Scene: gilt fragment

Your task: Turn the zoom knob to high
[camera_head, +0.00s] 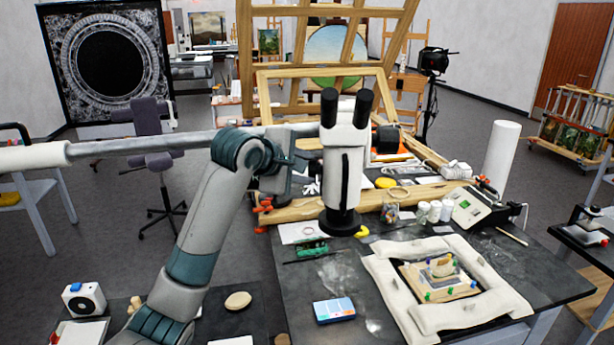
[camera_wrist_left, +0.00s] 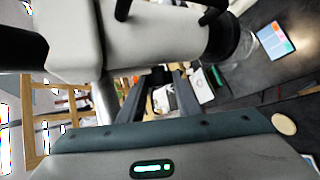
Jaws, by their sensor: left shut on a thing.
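The white microscope (camera_head: 338,178) with two black eyepieces stands in the middle of the head view, at the end of a long horizontal boom. My left gripper (camera_head: 306,172) is at the left side of the microscope's body. In the left wrist view the body (camera_wrist_left: 150,40) fills the top, and the fingers of the left gripper (camera_wrist_left: 160,80) reach up to it. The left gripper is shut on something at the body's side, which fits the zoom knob. The knob itself is hidden, so its setting cannot be read. My right gripper is not in view.
The dark table (camera_head: 300,283) holds a padded white frame (camera_head: 388,291) around a gilt fragment (camera_head: 440,268). A blue-white card (camera_head: 334,310) lies in front. Wooden frames (camera_head: 262,110) stand behind the microscope.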

